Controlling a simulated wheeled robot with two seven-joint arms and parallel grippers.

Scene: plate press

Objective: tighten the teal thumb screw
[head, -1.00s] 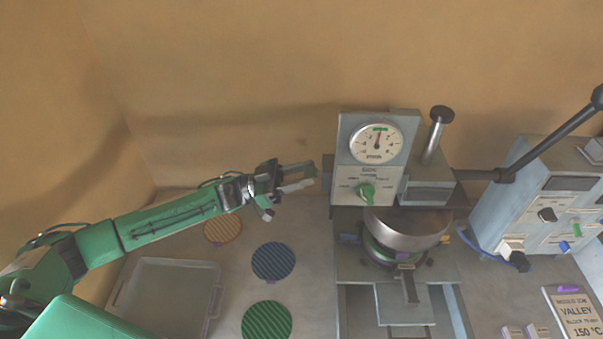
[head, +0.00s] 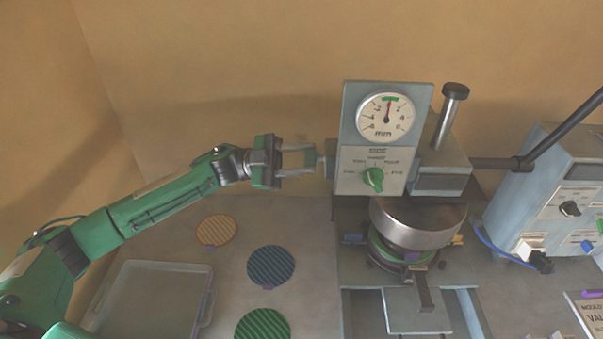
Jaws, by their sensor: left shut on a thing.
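The plate press has a grey head (head: 352,150) with a round dial gauge (head: 385,118) and a green selector knob (head: 373,180). The gauge needle points nearly straight up, near a green mark. The teal thumb screw (head: 321,164) sits at the left side of the press head and is mostly hidden by my fingers. My left gripper (head: 312,160) comes in level from the left and is shut on the thumb screw, one finger above it and one below. My right gripper is not in view.
Ridged discs, orange (head: 216,230), blue (head: 271,266) and green (head: 263,325), lie on the table beside a clear tray (head: 150,290). A round metal block (head: 418,222) hangs under the press head. A long lever (head: 565,130) and a control box (head: 560,195) stand at the right.

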